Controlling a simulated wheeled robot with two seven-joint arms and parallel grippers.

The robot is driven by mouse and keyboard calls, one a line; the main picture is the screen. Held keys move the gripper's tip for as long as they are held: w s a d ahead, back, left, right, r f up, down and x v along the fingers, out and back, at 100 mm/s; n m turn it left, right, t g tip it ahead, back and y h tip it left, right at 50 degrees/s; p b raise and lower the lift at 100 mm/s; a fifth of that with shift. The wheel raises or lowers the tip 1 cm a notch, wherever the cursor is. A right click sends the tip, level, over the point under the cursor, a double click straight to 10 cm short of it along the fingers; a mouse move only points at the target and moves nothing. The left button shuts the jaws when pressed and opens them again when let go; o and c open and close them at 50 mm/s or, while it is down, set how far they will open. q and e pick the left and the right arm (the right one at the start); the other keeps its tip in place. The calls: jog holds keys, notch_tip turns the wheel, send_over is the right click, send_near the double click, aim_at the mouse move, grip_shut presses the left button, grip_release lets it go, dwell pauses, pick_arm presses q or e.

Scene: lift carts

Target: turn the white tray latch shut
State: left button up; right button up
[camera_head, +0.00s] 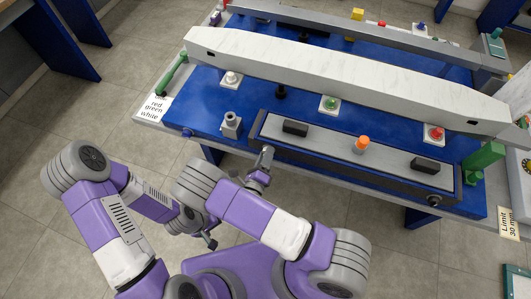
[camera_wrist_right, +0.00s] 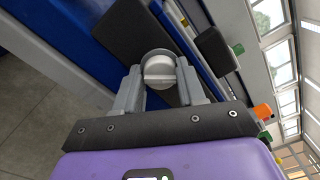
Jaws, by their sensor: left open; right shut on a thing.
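The pale grey tray (camera_head: 330,148) with a dark rim sits along the front edge of the blue cart top. A round grey latch knob (camera_wrist_right: 158,70) with a raised grip bar shows in the right wrist view, on a dark plate. My right gripper (camera_wrist_right: 158,88) has its two fingers on either side of this knob and is shut on it. In the head view my right gripper (camera_head: 265,158) is at the tray's front side, near its left end, and hides the knob. My left gripper (camera_head: 210,242) is open and empty, low in front of the cart.
Two black handles and an orange knob (camera_head: 361,144) stand on the tray. A dark round knob (camera_head: 433,200) is at its front right. White (camera_head: 231,79), green (camera_head: 329,103) and red (camera_head: 434,133) buttons sit behind, below a long white beam (camera_head: 340,75). Floor in front is clear.

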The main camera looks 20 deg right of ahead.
jog(key=shift+n+p, duration=1.4)
jog(key=shift+n, duration=2.5)
jog(key=o, duration=1.1)
jog(key=shift+c, duration=0.2)
jog(key=shift+s, duration=0.1)
jog(key=v, duration=0.7)
jog(key=shift+s+a, duration=0.15)
jog(key=shift+s, duration=0.05)
